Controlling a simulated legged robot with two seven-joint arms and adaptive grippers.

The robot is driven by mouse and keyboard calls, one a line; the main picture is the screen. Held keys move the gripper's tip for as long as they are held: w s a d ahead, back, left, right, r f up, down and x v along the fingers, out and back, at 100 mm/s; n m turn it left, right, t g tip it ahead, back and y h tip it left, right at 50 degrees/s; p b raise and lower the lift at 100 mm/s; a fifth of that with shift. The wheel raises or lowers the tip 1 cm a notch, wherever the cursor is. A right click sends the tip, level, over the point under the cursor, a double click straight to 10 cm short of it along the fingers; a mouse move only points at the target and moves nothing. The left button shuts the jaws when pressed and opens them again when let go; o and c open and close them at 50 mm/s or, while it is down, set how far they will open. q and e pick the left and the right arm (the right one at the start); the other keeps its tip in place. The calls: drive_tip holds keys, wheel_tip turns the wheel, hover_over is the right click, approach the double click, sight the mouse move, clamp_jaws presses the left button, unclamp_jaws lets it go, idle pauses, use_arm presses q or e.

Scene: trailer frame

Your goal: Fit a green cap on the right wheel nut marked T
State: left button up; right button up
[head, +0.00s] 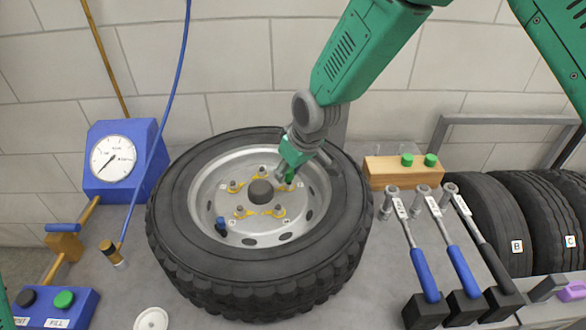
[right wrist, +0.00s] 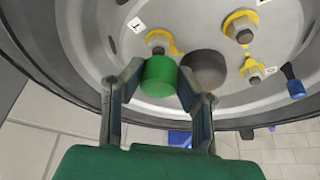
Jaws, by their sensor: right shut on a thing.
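A wheel (head: 185,243) with a black tyre lies flat on the bench, its hub side up. Several wheel nuts with yellow pointers and small white labels ring the dark hub (head: 260,191). My right gripper (head: 289,174) is shut on a green cap (right wrist: 159,78) over the hub's right side. In the right wrist view the cap sits between the fingertips, just below a nut (right wrist: 158,39) in the picture. The label (right wrist: 135,24) beside that nut looks like an inverted T. I cannot tell whether cap and nut touch. My left gripper is out of view.
Two green caps (head: 407,160) stand on a wooden block (head: 388,176) behind the wheel's right. Several torque wrenches (head: 424,262) stand at the right, near spare tyres (head: 492,205). A blue gauge (head: 113,158) stands left. A blue valve cap (head: 220,225) is on the rim.

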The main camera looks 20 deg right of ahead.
drive_tip(key=shift+a, duration=0.4)
drive_tip(key=shift+d+f, duration=0.25)
drive_tip(key=shift+d, duration=0.5)
drive_tip(key=shift+d+f, duration=0.35)
drive_tip(key=shift+a+f+b, duration=0.25)
drive_tip(key=shift+a+b, duration=0.05)
drive_tip(key=shift+a+f, duration=0.15)
drive_tip(key=shift+a, duration=0.35)
drive_tip(key=shift+c, duration=0.3)
drive_tip(key=shift+d+r+p, duration=0.4)
drive_tip(key=shift+r+p, duration=0.1)
drive_tip(key=shift+p, duration=0.05)
drive_tip(key=shift+d+r+p, duration=0.15)
drive_tip(key=shift+r+p, duration=0.15)
drive_tip(key=shift+r, duration=0.05)
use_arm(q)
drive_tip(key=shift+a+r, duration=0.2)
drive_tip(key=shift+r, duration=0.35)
use_arm(e)
drive_tip(key=shift+a, duration=0.45)
